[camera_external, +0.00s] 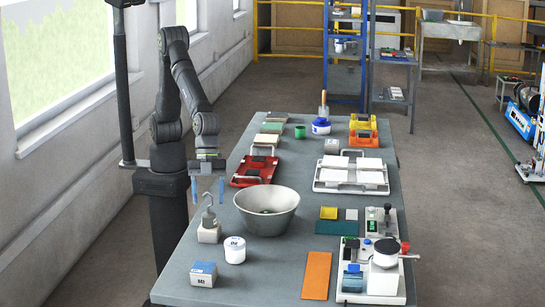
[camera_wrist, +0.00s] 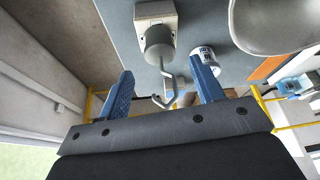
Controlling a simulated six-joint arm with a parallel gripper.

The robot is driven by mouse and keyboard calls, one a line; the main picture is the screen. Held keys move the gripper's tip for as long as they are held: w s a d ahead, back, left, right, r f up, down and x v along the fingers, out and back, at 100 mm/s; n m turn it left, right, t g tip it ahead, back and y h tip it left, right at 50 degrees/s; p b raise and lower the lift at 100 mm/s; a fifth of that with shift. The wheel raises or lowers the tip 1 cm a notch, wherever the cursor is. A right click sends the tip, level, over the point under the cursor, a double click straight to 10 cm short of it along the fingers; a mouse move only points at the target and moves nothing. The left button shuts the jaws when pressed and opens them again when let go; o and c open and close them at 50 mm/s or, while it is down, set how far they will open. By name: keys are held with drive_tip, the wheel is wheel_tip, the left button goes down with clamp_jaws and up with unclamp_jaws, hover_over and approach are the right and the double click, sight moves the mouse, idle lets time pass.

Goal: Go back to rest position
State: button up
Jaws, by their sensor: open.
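My gripper (camera_external: 208,190) hangs at the left edge of the grey table (camera_external: 180,286), its blue fingers pointing down. It is open and empty, and the fingers stand apart in the wrist view (camera_wrist: 164,97). A weight with a hook on a square base (camera_external: 208,229) stands on the table just below my gripper. In the wrist view the hooked weight (camera_wrist: 158,38) lies beyond the gap between the fingers, apart from them. My arm is bent and rises from a dark column left of the table.
A metal bowl (camera_external: 267,222), a white jar (camera_external: 235,250) and a blue-grey box (camera_external: 203,274) stand near the gripper. A red tray (camera_external: 240,181) and a white rack (camera_external: 324,184) sit farther back. A window wall is close on the left.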

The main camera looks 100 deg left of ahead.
sight(209, 213)
drive_tip(key=x, duration=0.5)
drive_tip(key=shift+f, duration=0.2)
wheel_tip(209, 213, up, 4)
drive_tip(key=shift+a+r, duration=0.1)
drive_tip(key=shift+r, duration=0.1)
drive_tip(key=s+r, duration=0.2)
drive_tip(key=shift+s, duration=0.35)
drive_tip(key=shift+w, duration=0.1)
